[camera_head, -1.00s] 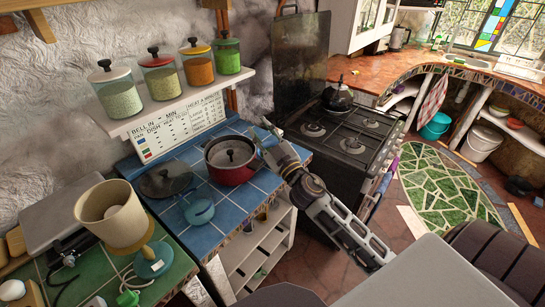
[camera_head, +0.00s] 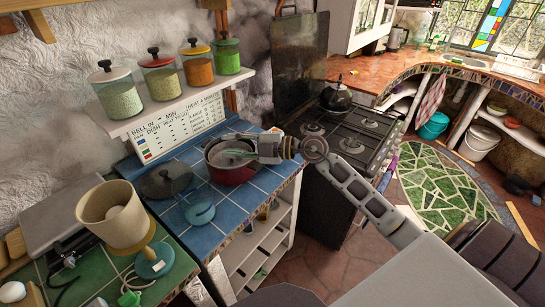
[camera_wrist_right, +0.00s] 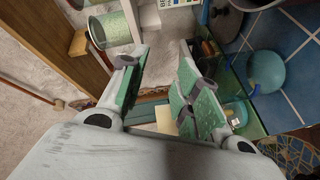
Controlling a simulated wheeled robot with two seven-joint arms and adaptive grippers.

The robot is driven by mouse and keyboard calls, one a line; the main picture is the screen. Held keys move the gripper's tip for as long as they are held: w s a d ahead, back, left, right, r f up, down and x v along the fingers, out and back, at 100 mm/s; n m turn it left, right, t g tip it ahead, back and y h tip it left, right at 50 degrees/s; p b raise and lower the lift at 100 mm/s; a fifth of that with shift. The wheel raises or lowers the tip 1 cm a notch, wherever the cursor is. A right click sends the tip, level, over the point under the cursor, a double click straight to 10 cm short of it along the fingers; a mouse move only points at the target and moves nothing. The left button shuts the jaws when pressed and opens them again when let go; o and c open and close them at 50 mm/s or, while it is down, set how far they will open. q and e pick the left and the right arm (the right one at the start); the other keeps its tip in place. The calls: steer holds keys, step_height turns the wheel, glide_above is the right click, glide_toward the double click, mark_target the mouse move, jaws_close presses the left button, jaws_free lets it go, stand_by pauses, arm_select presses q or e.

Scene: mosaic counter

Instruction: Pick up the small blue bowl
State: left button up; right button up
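A small blue round object that looks like the bowl (camera_head: 200,211) sits on the blue tiled counter, in front of the red pot. A blue rounded thing, probably the same one, shows at the right of the right wrist view (camera_wrist_right: 264,72). My right gripper (camera_head: 228,154) reaches in from the right above the red pot (camera_head: 232,172), behind and to the right of the blue object. In the wrist view its green-padded fingers (camera_wrist_right: 160,88) are spread apart with nothing between them. My left gripper is not in view.
A dark round lid or pan (camera_head: 166,181) lies left of the pot. A cream lamp (camera_head: 112,215) stands at the front left. A shelf of lidded jars (camera_head: 120,98) hangs behind the counter. The stove (camera_head: 350,135) with a black kettle (camera_head: 336,97) is at the right.

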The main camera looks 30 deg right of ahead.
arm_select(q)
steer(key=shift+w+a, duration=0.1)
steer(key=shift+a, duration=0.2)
arm_select(e)
steer(key=d+f+m+g+h, duration=0.2)
steer(key=d+h, duration=0.4)
steer(key=d, duration=0.4)
steer(key=d+f+m+g+h, duration=0.2)
steer(key=d+h, duration=0.4)
steer(key=d, duration=0.5)
step_height(320, 180, down, 3)
steer(key=shift+d+r+g+h, duration=0.2)
steer(key=shift+g+h, duration=0.1)
steer(key=shift+g, duration=0.2)
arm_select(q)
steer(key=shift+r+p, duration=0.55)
arm_select(e)
steer(key=x, duration=0.8)
steer(key=shift+w+f, duration=0.2)
steer(key=shift+f, duration=0.05)
